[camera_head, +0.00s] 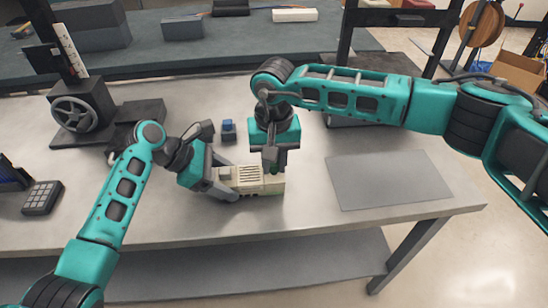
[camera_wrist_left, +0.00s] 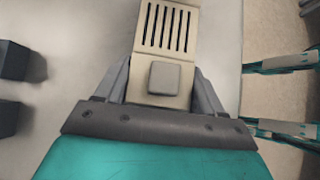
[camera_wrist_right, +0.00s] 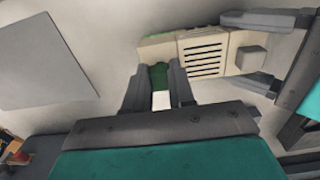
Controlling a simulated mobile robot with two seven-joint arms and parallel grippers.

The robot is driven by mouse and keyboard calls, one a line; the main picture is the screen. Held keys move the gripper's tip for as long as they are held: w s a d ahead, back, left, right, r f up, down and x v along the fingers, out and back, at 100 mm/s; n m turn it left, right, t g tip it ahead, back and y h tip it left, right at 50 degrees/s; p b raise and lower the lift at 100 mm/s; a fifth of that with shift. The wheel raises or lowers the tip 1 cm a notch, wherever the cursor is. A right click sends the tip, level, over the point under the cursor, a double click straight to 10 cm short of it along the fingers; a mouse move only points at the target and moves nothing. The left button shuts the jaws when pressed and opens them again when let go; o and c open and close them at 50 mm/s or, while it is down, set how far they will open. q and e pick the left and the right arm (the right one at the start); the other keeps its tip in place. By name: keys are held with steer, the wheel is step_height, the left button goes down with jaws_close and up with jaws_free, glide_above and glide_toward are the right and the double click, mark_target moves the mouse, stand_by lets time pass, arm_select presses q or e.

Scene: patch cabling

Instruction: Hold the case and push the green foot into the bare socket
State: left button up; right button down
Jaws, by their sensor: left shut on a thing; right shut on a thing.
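The case (camera_head: 240,178) is a beige box with dark vent slots and a raised square button, lying on the table near its front edge. My left gripper (camera_head: 221,183) is shut on the case's button end, one finger on each side, as the left wrist view shows (camera_wrist_left: 165,88). My right gripper (camera_head: 273,162) points down at the case's other end. In the right wrist view it is shut on a piece with a green foot (camera_wrist_right: 159,76) and a white part. The green foot is against or just beside the case's end; contact is unclear. The bare socket cannot be made out.
A small blue block (camera_head: 228,130) stands behind the case. A grey mat (camera_head: 390,178) lies flat at right. A keypad (camera_head: 42,197) and a handwheel stand (camera_head: 74,117) are at left. The table's front edge (camera_head: 300,232) is close to the case.

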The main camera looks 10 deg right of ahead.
mark_target(274, 165)
steer(key=shift+f, duration=0.55)
steer(key=c, duration=0.9)
jaws_free()
steer(key=shift+o, duration=0.2)
step_height(274, 165, up, 12)
arm_select(q)
steer(key=o, duration=1.1)
steer(key=shift+o, duration=0.2)
steer(key=shift+a, duration=0.1)
